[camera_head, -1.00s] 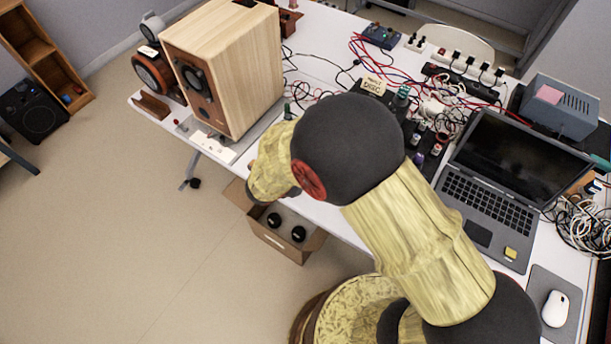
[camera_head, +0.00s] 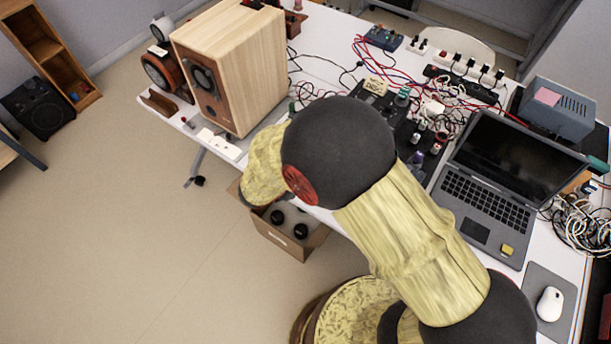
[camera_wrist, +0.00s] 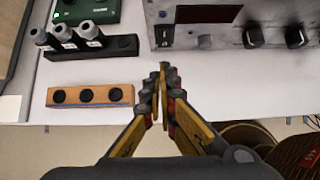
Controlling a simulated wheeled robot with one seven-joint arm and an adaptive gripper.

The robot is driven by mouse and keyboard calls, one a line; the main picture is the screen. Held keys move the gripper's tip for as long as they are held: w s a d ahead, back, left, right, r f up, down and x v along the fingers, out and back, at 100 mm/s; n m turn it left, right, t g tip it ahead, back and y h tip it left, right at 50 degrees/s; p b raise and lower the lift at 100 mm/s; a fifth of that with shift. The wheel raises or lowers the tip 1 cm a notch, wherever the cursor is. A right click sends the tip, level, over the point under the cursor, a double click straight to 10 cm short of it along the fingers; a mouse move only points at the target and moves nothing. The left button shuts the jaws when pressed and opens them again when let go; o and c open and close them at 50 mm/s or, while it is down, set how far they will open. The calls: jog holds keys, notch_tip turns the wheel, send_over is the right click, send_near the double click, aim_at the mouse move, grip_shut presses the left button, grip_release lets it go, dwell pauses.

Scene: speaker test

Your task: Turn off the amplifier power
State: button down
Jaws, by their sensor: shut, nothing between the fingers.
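In the wrist view a grey metal unit (camera_wrist: 236,60), likely the amplifier, shows its front panel at the upper right. It has a dark display (camera_wrist: 208,14), a small silver switch or button (camera_wrist: 204,41) below that, and black knobs (camera_wrist: 253,37) to the right. Its top and right end are out of frame. In the head view my arm hides the gripper and probably this unit.
A wooden block with three holes (camera_wrist: 90,96) and a dark holder with plugs (camera_wrist: 110,47) lie left of my gripper. In the head view a large wooden speaker (camera_head: 255,70), a laptop (camera_head: 490,205) and tangled cables (camera_head: 455,95) crowd the table. A cardboard box (camera_head: 283,240) stands below.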

jog(key=p+v, duration=0.2)
jog(key=v, duration=0.7)
jog(key=shift+w+r+p, duration=0.2)
jog(key=shift+r+p, duration=0.1)
jog(key=shift+r, duration=0.3)
